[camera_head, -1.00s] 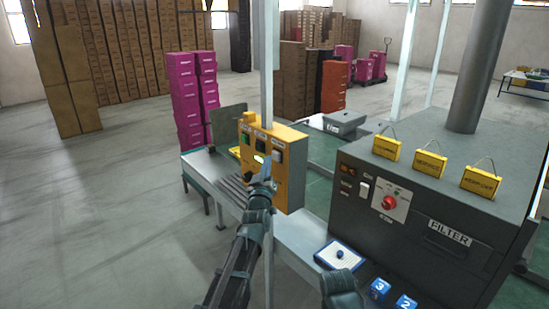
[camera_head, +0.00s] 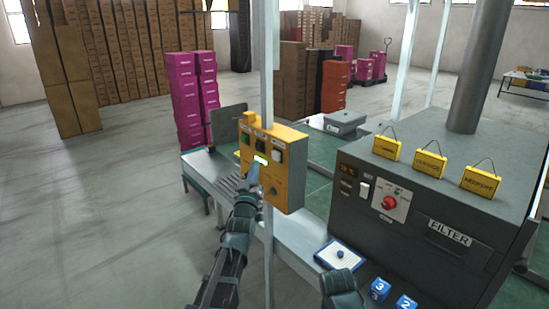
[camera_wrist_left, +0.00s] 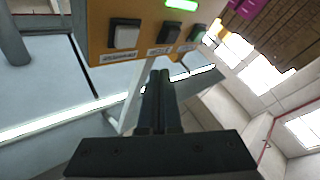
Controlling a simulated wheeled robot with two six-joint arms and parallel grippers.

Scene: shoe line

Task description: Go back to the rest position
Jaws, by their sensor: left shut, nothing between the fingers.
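My left gripper (camera_head: 254,170) is in front of the yellow control box (camera_head: 290,188) on the post. Its fingers are together with nothing between them. In the left wrist view the closed dark fingers (camera_wrist_left: 158,90) point toward the lower edge of the box (camera_wrist_left: 140,50), with a visible gap to its buttons. The box has a lit green strip and dark and white buttons. A rounded dark piece of my right arm shows at the bottom of the head view; its gripper fingers do not show.
The grey filter machine (camera_head: 430,215), with a red knob and yellow tags on top, stands at right. A blue-and-white pad (camera_head: 338,256) and numbered blue blocks (camera_head: 380,289) lie in front of it. Pink boxes (camera_head: 188,100) stand behind. Open floor (camera_head: 90,210) lies at left.

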